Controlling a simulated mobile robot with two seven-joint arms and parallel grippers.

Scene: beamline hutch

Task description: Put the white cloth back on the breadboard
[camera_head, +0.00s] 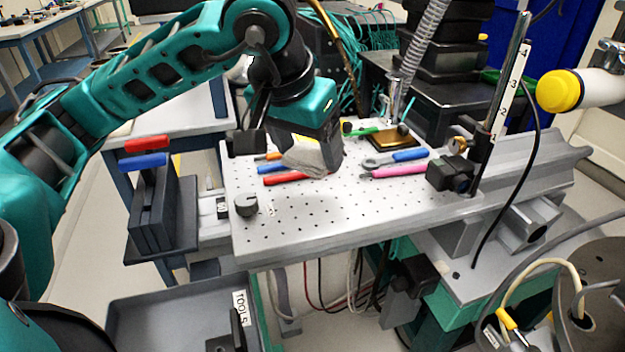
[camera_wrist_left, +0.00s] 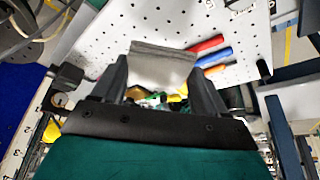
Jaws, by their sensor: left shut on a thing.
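The white cloth (camera_head: 306,160) looks light grey and folded. It hangs from my left gripper (camera_head: 302,148), which is shut on it over the back left part of the breadboard (camera_head: 330,215). In the left wrist view the cloth (camera_wrist_left: 162,60) spans between the two dark fingers of the gripper (camera_wrist_left: 158,75), with the perforated breadboard (camera_wrist_left: 110,40) behind it. I cannot tell whether its lower edge touches the board. The gripper and cloth hide part of the board's back area. My right gripper is not in view.
Red (camera_head: 285,177), blue and orange-handled tools lie under and beside the cloth. A pink-handled tool (camera_head: 400,171), a blue-handled wrench (camera_head: 408,155) and a gold plate (camera_head: 390,138) lie to the right. The board's front middle is clear.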

